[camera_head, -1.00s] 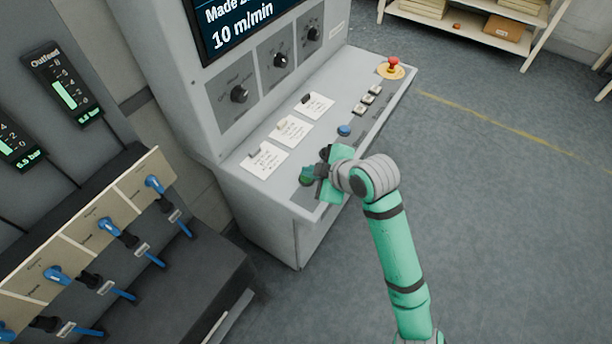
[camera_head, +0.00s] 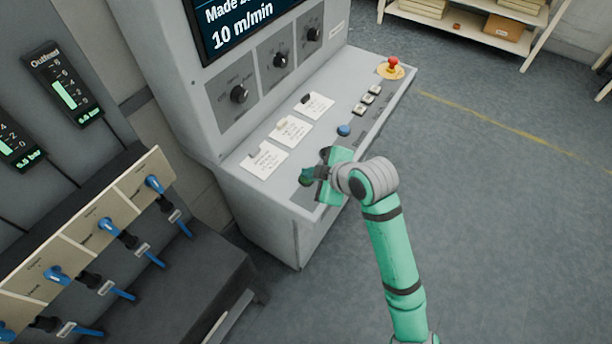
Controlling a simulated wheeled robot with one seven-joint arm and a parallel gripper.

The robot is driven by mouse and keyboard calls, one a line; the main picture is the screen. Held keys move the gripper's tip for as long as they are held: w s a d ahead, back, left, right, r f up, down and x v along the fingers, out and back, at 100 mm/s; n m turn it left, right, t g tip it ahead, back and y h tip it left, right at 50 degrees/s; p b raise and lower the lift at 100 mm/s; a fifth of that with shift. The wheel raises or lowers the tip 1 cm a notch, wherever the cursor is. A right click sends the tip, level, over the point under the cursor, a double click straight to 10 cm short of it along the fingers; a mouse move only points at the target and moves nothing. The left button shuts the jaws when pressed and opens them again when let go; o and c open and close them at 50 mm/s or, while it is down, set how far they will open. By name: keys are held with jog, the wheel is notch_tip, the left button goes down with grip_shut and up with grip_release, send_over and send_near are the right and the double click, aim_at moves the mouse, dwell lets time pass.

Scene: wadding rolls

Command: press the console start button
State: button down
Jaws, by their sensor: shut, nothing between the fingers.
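The grey console (camera_head: 262,205) stands in the middle, with a sloping panel. A green button (camera_head: 306,179) sits at the near left end of the panel and looks like the start button; its label cannot be read. My gripper (camera_head: 318,174) is shut and empty. Its fingertips are right at the green button and partly cover its right side. Whether they touch it or hover just above cannot be told.
Left is a rack with blue valve handles (camera_head: 108,225). Open floor (camera_head: 490,200) lies right.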

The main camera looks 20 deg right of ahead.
aim_at(309, 181)
jog(key=shift+r, duration=0.85)
notch_tip(309, 181, up, 5)
dwell(0.6)
dwell(0.7)
